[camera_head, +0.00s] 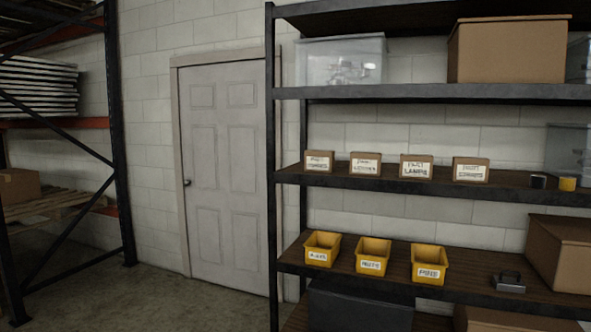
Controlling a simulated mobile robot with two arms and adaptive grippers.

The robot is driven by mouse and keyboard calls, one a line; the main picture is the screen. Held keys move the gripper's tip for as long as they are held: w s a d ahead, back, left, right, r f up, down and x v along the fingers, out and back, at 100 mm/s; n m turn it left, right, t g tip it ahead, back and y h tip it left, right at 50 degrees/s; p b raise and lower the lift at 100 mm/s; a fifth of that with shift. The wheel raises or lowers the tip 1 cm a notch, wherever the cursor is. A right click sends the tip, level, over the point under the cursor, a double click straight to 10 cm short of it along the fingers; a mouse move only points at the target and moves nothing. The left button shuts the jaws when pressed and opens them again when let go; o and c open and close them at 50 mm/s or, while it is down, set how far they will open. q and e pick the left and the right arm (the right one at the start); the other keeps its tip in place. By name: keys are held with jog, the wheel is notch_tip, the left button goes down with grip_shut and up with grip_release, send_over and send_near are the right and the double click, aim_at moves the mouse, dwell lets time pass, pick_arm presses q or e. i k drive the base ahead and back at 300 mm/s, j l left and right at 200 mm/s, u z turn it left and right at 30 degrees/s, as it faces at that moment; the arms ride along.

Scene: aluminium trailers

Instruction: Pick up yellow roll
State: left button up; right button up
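A small yellow roll (567,184) stands upright near the right end of the middle shelf (520,188). A dark roll or cup-like item (538,181) stands just left of it. Neither of my grippers shows in the head view, so I cannot see how they are placed or whether they are open.
Several small labelled boxes (417,167) line the same shelf. Yellow bins (373,256) and a large cardboard box (562,250) sit on the shelf below. A clear bin (568,150) stands behind the roll. Floor (190,305) before the white door (224,175) is clear.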

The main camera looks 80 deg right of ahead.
aim_at(566, 183)
jog(key=z, duration=4.15)
jog(key=i+j+u, duration=0.15)
jog(key=i, duration=0.2)
